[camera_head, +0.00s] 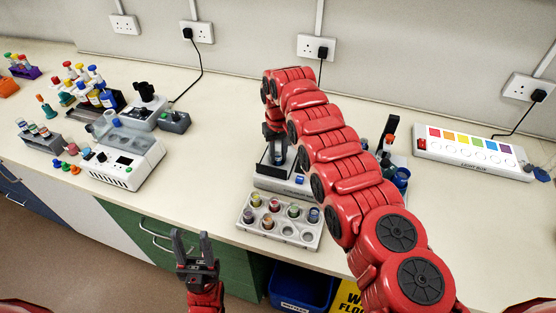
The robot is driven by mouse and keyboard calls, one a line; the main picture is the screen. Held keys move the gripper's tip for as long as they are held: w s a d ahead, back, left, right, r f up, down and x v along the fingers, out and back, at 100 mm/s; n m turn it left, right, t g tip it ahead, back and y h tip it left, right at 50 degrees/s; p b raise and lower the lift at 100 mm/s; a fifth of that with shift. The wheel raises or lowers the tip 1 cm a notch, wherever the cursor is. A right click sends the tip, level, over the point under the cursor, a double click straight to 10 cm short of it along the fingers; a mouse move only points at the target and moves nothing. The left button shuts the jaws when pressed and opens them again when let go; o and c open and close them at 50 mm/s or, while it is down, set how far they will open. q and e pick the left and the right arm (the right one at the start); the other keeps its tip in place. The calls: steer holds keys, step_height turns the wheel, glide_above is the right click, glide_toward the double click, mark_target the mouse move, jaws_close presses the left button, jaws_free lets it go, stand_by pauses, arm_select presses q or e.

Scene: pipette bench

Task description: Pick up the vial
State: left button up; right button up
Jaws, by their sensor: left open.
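My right gripper (276,143) points down over a small bench device (283,182). A dark bluish vial (278,157) stands upright in this device, just under the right fingertips. I cannot tell whether the fingers touch it or are closed on it. A grey rack (247,222) in front of the device holds several small vials with differently coloured contents, and some of its front holes look empty. My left gripper (194,246) is open and empty, in front of the bench's front edge and low in the view.
A white instrument (126,163) and several coloured bottles (103,95) stand on the left. A white strip with coloured squares (470,148) lies at the back right. My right arm hides part of the bench. A blue bin (300,287) is below.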

jaws_close()
steer(key=shift+r+b, duration=0.3)
steer(key=shift+r, duration=0.2)
step_height(320, 180, up, 9)
steer(key=p, duration=0.1)
